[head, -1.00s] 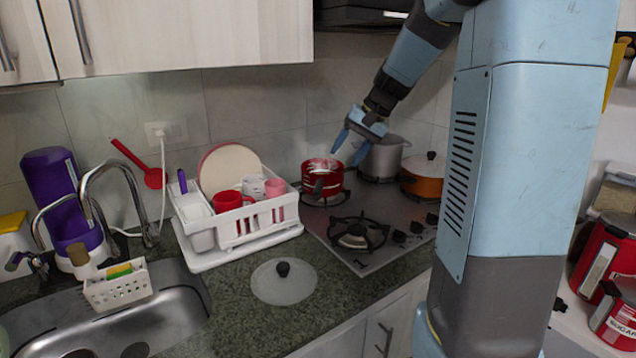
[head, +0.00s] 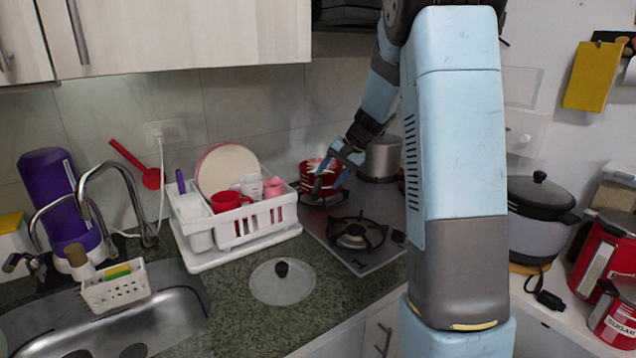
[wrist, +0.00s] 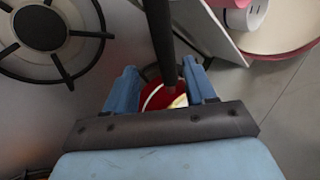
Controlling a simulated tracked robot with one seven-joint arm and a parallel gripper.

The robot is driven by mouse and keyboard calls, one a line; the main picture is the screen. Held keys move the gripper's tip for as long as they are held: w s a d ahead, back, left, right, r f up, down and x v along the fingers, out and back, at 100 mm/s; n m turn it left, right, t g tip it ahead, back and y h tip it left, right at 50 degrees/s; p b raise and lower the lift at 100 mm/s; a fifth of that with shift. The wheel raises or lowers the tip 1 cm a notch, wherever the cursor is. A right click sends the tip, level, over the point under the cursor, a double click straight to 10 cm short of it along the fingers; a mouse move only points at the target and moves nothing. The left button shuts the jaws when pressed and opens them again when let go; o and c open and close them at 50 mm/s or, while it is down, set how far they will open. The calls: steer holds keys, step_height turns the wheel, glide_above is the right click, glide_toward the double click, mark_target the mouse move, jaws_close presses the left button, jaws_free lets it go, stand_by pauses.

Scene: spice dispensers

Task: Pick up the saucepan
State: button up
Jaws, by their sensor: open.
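The saucepan (head: 309,170) is a red pot on the back left burner of the stove. In the wrist view its red body (wrist: 152,97) shows between my fingers, with pale contents inside. Its dark handle (wrist: 160,30) runs up the wrist view, passing between the two fingertips. My gripper (head: 330,172) is open, with its blue fingers over the front right side of the saucepan in the head view. In the wrist view my gripper (wrist: 160,70) has one finger on each side of the handle. I cannot tell whether either finger touches it.
A grey metal pot (head: 384,158) stands close to the right of the saucepan. A white dish rack (head: 240,240) with cups and plates stands to the left. An empty burner (head: 355,234) lies in front. A glass lid (head: 283,287) lies on the counter.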

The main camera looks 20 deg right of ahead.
mark_target(320, 184)
steer(key=shift+a+x, duration=0.15)
steer(key=shift+x, duration=1.25)
steer(key=shift+a+x, duration=0.15)
steer(key=shift+x, duration=1.25)
steer(key=shift+r, duration=0.2)
jaws_close()
